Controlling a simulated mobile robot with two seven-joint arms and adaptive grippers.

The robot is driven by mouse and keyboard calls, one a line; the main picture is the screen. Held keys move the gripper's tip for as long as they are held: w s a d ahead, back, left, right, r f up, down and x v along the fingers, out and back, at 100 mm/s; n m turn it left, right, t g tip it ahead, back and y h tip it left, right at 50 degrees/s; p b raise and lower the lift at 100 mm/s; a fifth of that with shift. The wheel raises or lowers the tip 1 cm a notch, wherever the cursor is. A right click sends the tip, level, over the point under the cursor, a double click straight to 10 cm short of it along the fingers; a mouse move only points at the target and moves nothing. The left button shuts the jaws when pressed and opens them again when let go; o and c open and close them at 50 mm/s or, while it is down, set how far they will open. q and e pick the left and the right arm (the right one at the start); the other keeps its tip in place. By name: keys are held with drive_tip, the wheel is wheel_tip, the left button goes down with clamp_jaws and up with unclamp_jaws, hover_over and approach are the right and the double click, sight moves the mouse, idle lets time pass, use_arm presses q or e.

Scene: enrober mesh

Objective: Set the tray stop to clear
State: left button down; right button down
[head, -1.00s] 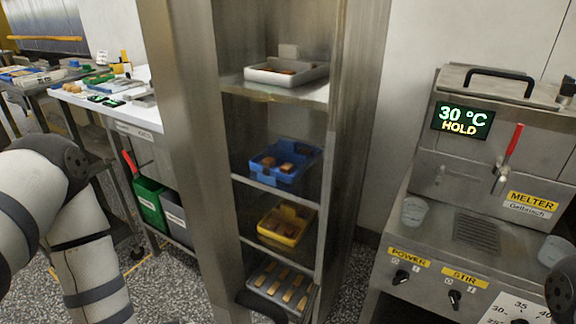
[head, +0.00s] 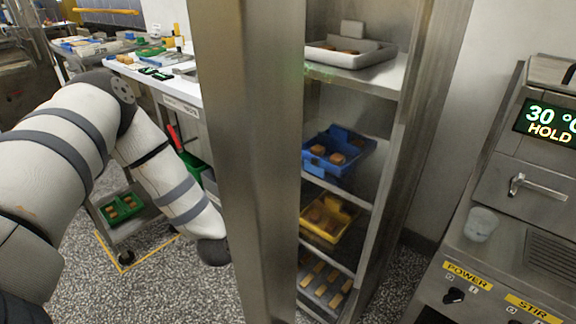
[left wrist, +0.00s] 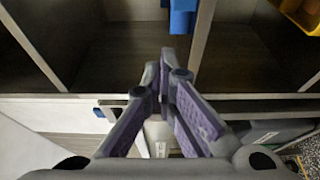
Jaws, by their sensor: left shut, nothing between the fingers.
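I cannot make out a tray stop for certain in either view. In the left wrist view, my left gripper (left wrist: 164,68) is shut and empty, its purple-padded fingers meeting in front of a pale horizontal ledge (left wrist: 255,106). A blue part (left wrist: 182,16) shows beyond the fingertips at the top; I cannot tell what it is. A small blue-and-white piece (left wrist: 101,112) sits left of the fingers. In the head view my left arm reaches down left of the tall steel cabinet, and its gripper is hidden. My right gripper is not in view.
The steel cabinet (head: 243,150) holds a white tray (head: 375,58), a blue tray (head: 355,165), a yellow tray (head: 322,233) and a lowest tray with bars. A melter (head: 475,240) reading 30 °C HOLD stands right. A cluttered white table (head: 185,93) stands left.

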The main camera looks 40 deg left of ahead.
use_arm(q)
drive_tip(key=w+d, duration=0.2)
drive_tip(key=w, duration=0.6)
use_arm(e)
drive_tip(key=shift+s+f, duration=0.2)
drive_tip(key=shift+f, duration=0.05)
use_arm(q)
drive_tip(key=d, duration=0.9)
drive_tip(key=shift+s, duration=0.35)
